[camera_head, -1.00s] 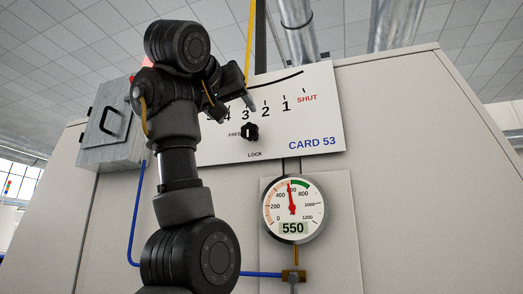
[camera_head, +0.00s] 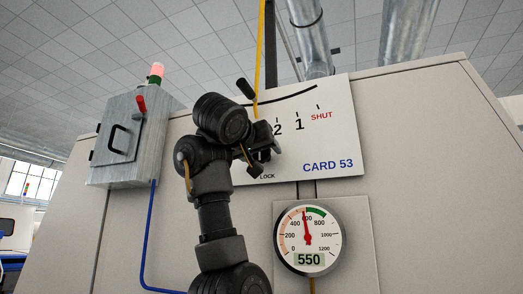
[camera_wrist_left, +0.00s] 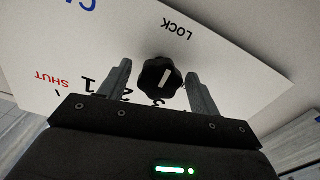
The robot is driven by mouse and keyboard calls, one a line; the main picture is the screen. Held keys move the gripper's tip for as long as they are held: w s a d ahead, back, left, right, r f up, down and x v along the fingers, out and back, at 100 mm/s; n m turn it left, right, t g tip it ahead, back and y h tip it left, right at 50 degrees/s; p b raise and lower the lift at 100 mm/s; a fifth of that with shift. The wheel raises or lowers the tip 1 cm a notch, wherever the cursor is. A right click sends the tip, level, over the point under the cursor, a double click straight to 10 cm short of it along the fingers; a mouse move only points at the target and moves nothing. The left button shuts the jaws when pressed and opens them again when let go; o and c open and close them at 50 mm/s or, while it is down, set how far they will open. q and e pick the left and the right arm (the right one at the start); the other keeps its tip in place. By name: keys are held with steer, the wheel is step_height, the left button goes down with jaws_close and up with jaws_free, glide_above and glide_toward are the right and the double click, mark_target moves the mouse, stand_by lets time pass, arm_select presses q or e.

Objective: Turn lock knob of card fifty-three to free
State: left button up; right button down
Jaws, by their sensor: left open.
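The white CARD 53 panel (camera_head: 345,130) is on the machine's front, with a scale, SHUT and LOCK lettering. The black lock knob (camera_wrist_left: 160,78) shows in the left wrist view between my two fingers, apparently not touched by either. Its white mark lies roughly in line with the LOCK lettering (camera_wrist_left: 178,27). In the head view my left gripper and arm hide the knob and the FREE lettering. My left gripper (camera_head: 258,162) is open in front of the panel; its fingers also show in the left wrist view (camera_wrist_left: 160,90). My right gripper is out of view.
A black handle (camera_head: 245,88) stands at the panel's upper left near a yellow strip (camera_head: 261,55). A round gauge (camera_head: 308,238) reading 550 is below the panel. A grey box (camera_head: 125,140) with a red lever and a beacon is at left.

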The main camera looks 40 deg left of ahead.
arm_select(q)
steer(key=c, duration=0.8)
steer(key=shift+d, duration=0.15)
steer(key=shift+c, duration=0.8)
steer(key=shift+s+f+m+b, duration=0.1)
steer(key=shift+m+b, duration=1.25)
steer(key=shift+m, duration=0.55)
steer(key=m+b, duration=0.1)
steer(key=m, duration=0.1)
steer(key=shift+m, duration=0.4)
steer(key=m+b, duration=0.1)
steer(key=m, duration=0.2)
steer(key=shift+m, duration=0.3)
steer(key=m+b, duration=0.1)
steer(key=m, duration=0.2)
steer(key=shift+m, duration=0.4)
steer(key=m+b, duration=0.1)
steer(key=m, duration=0.2)
steer(key=shift+m, duration=0.3)
steer(key=m, duration=0.4)
steer(key=shift+m, duration=1.2)
steer(key=shift+b, duration=0.3)
